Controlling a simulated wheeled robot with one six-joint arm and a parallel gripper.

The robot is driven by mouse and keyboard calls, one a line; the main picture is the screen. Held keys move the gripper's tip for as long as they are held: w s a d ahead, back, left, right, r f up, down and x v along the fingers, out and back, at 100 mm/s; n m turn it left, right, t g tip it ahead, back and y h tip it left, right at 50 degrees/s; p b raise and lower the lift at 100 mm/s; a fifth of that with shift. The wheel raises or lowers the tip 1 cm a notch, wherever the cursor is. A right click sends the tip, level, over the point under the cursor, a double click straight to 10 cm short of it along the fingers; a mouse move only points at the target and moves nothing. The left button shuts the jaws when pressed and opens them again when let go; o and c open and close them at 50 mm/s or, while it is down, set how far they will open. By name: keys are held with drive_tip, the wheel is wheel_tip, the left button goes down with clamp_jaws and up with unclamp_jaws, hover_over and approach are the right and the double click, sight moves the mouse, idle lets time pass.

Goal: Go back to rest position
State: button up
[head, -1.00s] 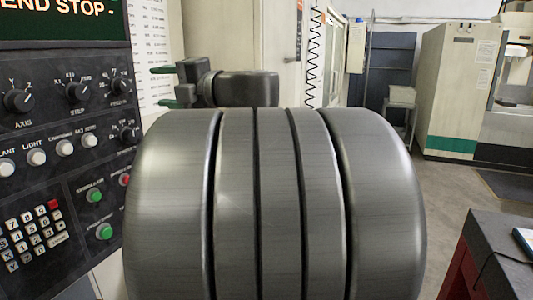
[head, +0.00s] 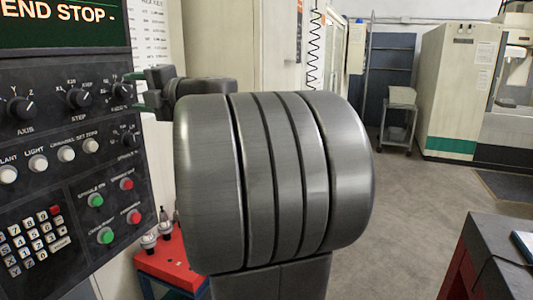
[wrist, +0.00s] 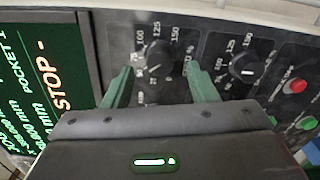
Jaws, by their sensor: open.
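My gripper (wrist: 159,72) is open and empty. Its two green fingers stand apart in the wrist view, with a round override dial showing between them. In the head view the gripper (head: 130,90) is partly hidden behind my own dark grey arm, which fills the middle. It is at the right edge of the machine's control panel (head: 60,180). I cannot tell whether the fingers touch the panel.
The panel carries dials, buttons, a keypad and a screen (head: 60,20). A red cart (head: 168,262) with tool holders stands below my arm. A red-sided table (head: 500,240) is at lower right. Open floor (head: 420,190) lies between, with a grey trolley (head: 399,115) and a machine (head: 455,90) behind.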

sight(126, 91)
drive_tip(key=x, duration=0.3)
drive_tip(key=shift+r+p, duration=0.1)
drive_tip(key=shift+p, duration=0.25)
drive_tip(key=shift+m+p, duration=0.3)
drive_tip(key=shift+m, duration=0.5)
drive_tip(key=shift+s+d+m+p, duration=0.15)
drive_tip(key=shift+m+p, duration=0.3)
drive_tip(key=shift+m, duration=0.45)
drive_tip(key=shift+m+p, duration=0.4)
drive_tip(key=shift+m, duration=0.6)
drive_tip(key=m+p, duration=0.1)
drive_tip(key=m, duration=0.1)
drive_tip(key=shift+m, duration=0.3)
drive_tip(key=m+p, duration=0.1)
drive_tip(key=m, duration=0.4)
drive_tip(key=shift+m, duration=1.4)
